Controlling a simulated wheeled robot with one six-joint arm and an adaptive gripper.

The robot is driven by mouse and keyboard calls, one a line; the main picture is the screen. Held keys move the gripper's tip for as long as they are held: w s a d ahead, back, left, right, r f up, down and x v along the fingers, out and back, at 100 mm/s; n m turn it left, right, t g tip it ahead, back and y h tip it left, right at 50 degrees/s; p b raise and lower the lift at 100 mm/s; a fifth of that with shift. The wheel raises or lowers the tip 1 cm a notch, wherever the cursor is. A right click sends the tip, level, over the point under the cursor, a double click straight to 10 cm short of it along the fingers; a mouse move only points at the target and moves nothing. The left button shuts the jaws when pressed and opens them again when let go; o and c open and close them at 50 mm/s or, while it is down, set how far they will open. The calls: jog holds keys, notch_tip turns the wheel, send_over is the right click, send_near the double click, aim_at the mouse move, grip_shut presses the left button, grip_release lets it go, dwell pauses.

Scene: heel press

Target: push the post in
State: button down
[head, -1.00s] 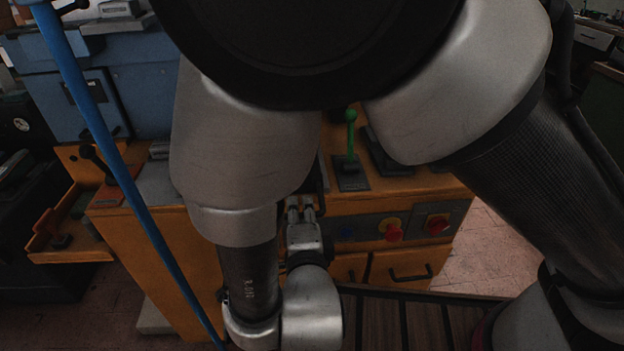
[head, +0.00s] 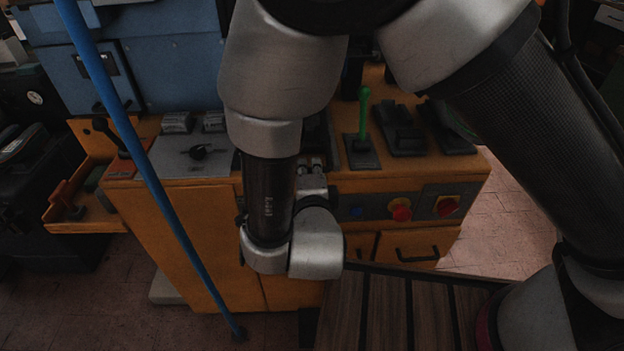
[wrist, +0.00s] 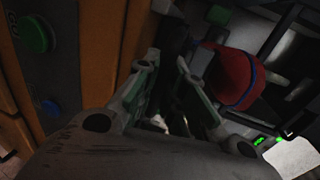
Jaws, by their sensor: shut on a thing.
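My gripper shows in the wrist view (wrist: 168,62). Its two pale fingers close in on something dark between them, too dim to make out. In the head view only its knuckles (head: 313,185) show behind my wrist, in front of the orange cabinet; the fingertips are hidden. I cannot tell for certain which thing is the post. A red rounded part with a blue rim (wrist: 236,80) lies just right of the fingers in the wrist view. A green upright lever (head: 363,112) stands on the cabinet top, right of my forearm.
The orange cabinet (head: 190,225) carries red knobs (head: 401,210), dark pedals (head: 400,130) and a grey plate (head: 180,160). A slanted blue pole (head: 150,175) crosses the left side. A slatted wooden surface (head: 390,310) lies at the lower right. Bare floor shows right of the cabinet.

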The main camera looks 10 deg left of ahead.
jog(key=x, duration=0.3)
jog(key=r+x, duration=0.1)
jog(key=x, duration=0.2)
jog(key=r+x, duration=0.1)
jog(key=x, duration=0.2)
jog(key=shift+w+a, duration=0.1)
jog(key=shift+w, duration=0.4)
jog(key=c, duration=1.5)
grip_release()
jog(key=shift+w+f, duration=0.1)
